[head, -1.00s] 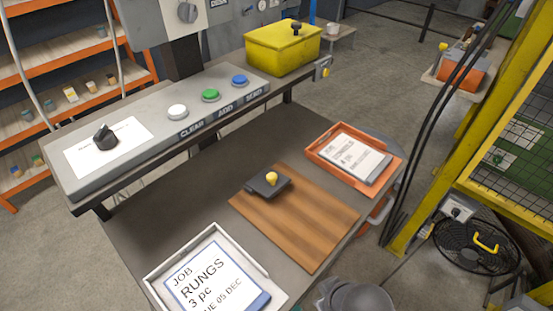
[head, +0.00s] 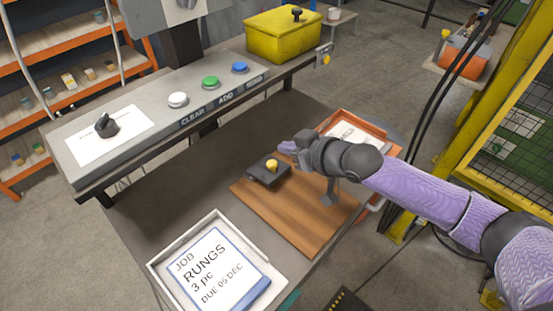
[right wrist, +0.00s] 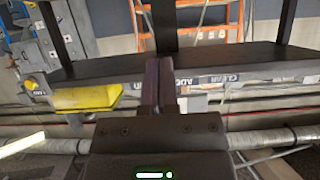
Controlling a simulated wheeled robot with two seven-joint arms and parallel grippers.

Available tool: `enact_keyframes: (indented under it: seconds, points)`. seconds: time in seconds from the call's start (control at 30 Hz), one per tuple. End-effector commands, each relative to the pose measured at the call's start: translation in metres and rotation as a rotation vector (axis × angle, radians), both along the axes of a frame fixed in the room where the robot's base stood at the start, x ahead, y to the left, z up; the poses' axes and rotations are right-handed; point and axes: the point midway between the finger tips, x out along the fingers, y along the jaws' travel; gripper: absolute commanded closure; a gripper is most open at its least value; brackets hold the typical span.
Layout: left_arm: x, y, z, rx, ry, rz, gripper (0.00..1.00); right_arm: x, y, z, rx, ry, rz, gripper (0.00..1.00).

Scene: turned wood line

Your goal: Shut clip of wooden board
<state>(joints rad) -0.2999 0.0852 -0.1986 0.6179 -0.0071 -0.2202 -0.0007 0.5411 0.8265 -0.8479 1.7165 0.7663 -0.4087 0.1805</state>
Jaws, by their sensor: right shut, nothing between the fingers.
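The wooden board (head: 300,224) lies on the dark table with its striped grain showing. Its dark clip (head: 262,180) with a yellow knob (head: 271,165) sits at the board's far left edge. I cannot tell from here whether the clip is open or shut. My right gripper (head: 286,147) is above and beyond the clip in the head view, apart from the knob. Its fingers are together and empty; they also show in the right wrist view (right wrist: 159,85). The board and clip are not visible in the right wrist view. My left gripper is out of view.
A white tray (head: 155,268) with a job card stands at the near left. An orange tray (head: 374,130) at the right is partly behind my right arm. A button console (head: 150,118) and a yellow box (head: 283,38) stand at the back.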

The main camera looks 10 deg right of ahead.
Motion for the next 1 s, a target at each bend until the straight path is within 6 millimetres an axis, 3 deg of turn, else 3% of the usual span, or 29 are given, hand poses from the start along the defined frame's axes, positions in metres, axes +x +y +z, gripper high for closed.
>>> enact_keyframes:
  seconds: [0.23,0.5,0.87,1.0]
  points:
    - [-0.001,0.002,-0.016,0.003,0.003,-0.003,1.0,0.037,0.025,-0.027,-0.001,0.001,-0.001,1.0]
    - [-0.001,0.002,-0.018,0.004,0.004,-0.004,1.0,0.029,0.019,-0.059,-0.001,0.0,0.0,1.0]
    - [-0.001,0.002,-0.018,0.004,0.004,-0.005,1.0,0.028,0.019,-0.061,-0.001,0.0,0.0,1.0]
    - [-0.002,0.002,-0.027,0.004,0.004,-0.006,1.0,0.025,0.017,-0.071,-0.001,0.0,0.0,1.0]
